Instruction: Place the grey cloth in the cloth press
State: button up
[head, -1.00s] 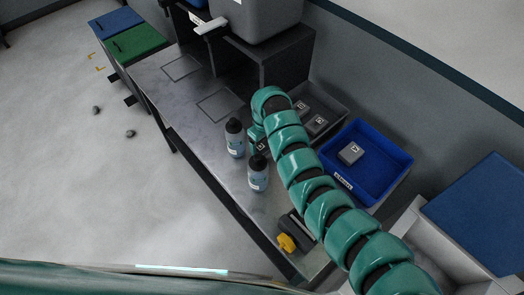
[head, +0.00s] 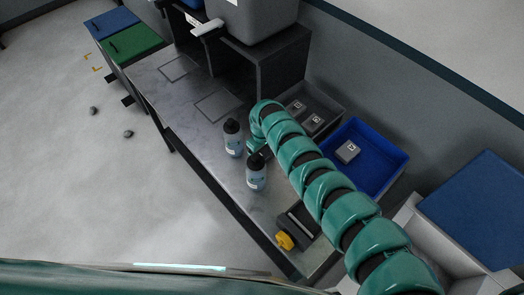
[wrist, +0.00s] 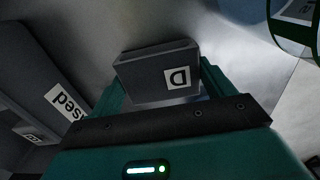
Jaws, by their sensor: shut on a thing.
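A grey block labelled D, which looks like the folded grey cloth (wrist: 150,72), sits between the fingers of my gripper (wrist: 158,85) in the wrist view. My gripper is shut on it. In the head view my gripper (head: 256,145) is low over the worktop behind two bottles, and the cloth is hidden there. A dark device with a yellow knob, apparently the cloth press (head: 299,226), stands at the worktop's near end, with a pale slot on top. My arm passes close to its right side.
Two spray-type bottles (head: 233,139) (head: 256,172) stand between my gripper and the worktop's front edge. A grey tray (head: 336,106) holds labelled grey blocks. A blue tray (head: 385,160) holds one grey block (head: 347,151). The worktop (head: 160,95) is clear towards the far left.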

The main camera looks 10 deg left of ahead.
jog(key=shift+f, duration=0.2)
jog(key=o, duration=0.9)
jog(key=shift+r, duration=0.1)
